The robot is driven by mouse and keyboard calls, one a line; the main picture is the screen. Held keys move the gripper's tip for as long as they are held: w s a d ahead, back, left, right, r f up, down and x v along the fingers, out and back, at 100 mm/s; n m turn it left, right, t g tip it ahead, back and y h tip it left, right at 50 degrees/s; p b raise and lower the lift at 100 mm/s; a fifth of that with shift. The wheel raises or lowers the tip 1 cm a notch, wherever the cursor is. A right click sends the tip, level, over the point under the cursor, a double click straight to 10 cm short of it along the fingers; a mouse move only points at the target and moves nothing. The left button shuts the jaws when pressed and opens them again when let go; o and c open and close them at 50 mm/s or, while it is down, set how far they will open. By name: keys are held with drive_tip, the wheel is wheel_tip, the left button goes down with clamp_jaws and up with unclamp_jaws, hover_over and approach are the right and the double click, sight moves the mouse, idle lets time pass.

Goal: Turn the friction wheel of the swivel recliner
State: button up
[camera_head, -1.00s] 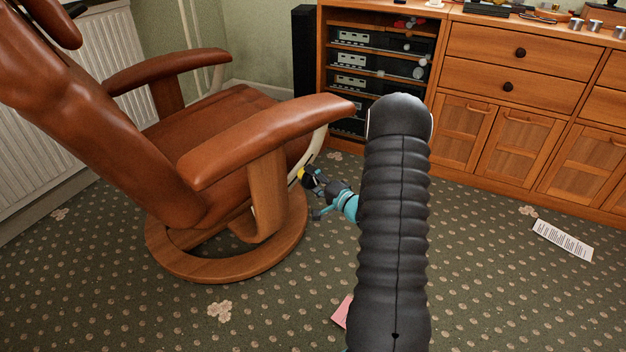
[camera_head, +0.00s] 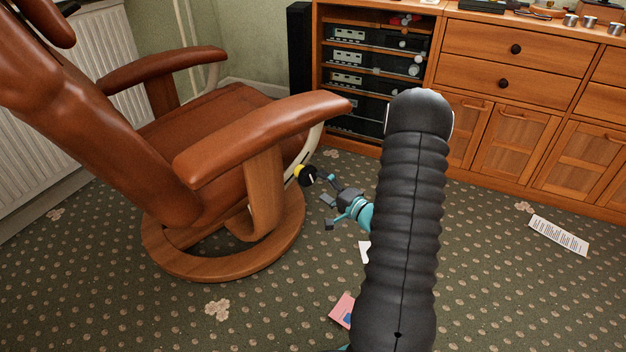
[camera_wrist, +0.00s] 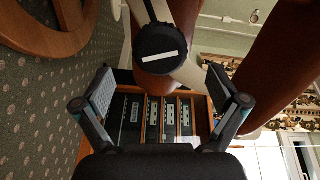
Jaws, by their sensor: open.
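The brown leather swivel recliner (camera_head: 225,115) stands on a round wooden base at the left of the head view. Its friction wheel (camera_head: 308,176) is a dark knob beside a yellow part, low on the pale frame under the near armrest. In the wrist view the friction wheel (camera_wrist: 162,50) is round and black with a white bar across it, slightly tilted. My gripper (camera_head: 330,200) is to the right of the wheel and apart from it. In the wrist view my gripper (camera_wrist: 160,80) is spread open and empty, with the wheel beyond and between the fingers.
A wooden cabinet (camera_head: 515,75) with audio equipment on its shelves stands behind. A pink paper (camera_head: 342,310) and a printed sheet (camera_head: 558,236) lie on the patterned carpet. A radiator (camera_head: 95,60) is behind the chair. The floor right of the recliner is mostly clear.

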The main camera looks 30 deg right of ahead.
drive_tip(key=v, duration=0.6)
